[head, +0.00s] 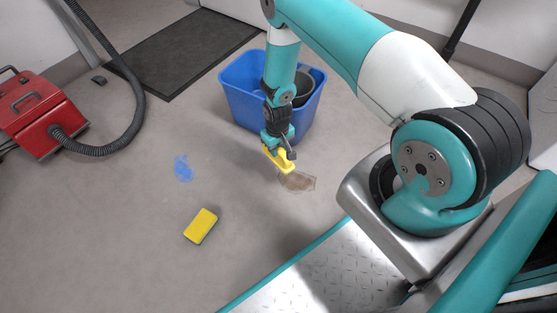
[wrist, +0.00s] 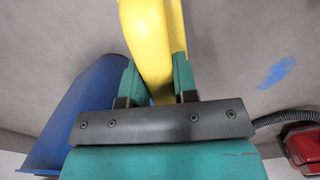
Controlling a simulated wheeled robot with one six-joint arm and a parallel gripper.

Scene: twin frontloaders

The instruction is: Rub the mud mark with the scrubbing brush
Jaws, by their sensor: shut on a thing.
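The mud mark (head: 298,181) is a brown patch on the grey floor, in front of the blue bucket in the head view. My gripper (head: 280,152) is shut on a yellow thing, which I take to be the scrubbing brush (head: 277,159). The brush is beside and partly over the mark's left edge in the picture; I cannot tell whether it touches the floor. In the wrist view the yellow brush (wrist: 148,45) stands between the teal fingers (wrist: 157,85). Its bristles are not visible. The mud mark is not seen in the wrist view.
The blue bucket (head: 243,98) stands close behind my gripper. A yellow sponge (head: 200,226) and a blue mark (head: 183,168) are on the floor to the left. A red vacuum (head: 38,115) with a black hose and a dark mat (head: 180,50) lie farther off. Floor at front left is clear.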

